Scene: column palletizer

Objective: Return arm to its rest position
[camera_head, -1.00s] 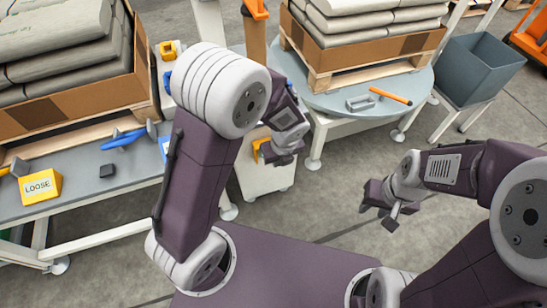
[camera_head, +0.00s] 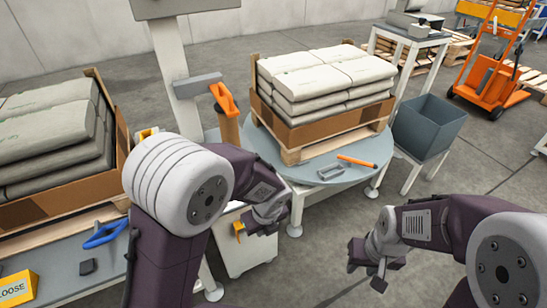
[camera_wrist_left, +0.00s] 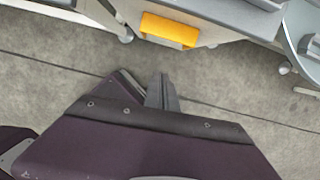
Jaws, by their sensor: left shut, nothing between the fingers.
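My left arm comes in from the left in the head view, its elbow bent. Its gripper (camera_head: 264,228) hangs over the floor by the white cabinet, in front of the round table. In the left wrist view the gripper's fingers (camera_wrist_left: 161,92) are together, with nothing between them, above bare grey floor. My right gripper (camera_head: 373,272) is at the lower right of the head view, over open floor and apart from everything. I cannot tell how far its fingers are apart.
A white cabinet (camera_head: 250,255) with a yellow part (camera_head: 239,230) is close to my left gripper. Stacked sacks (camera_head: 325,75) stand on a pallet on the round table (camera_head: 375,155). A grey bin (camera_head: 428,128) stands right of it. The floor (camera_head: 335,225) between my grippers is clear.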

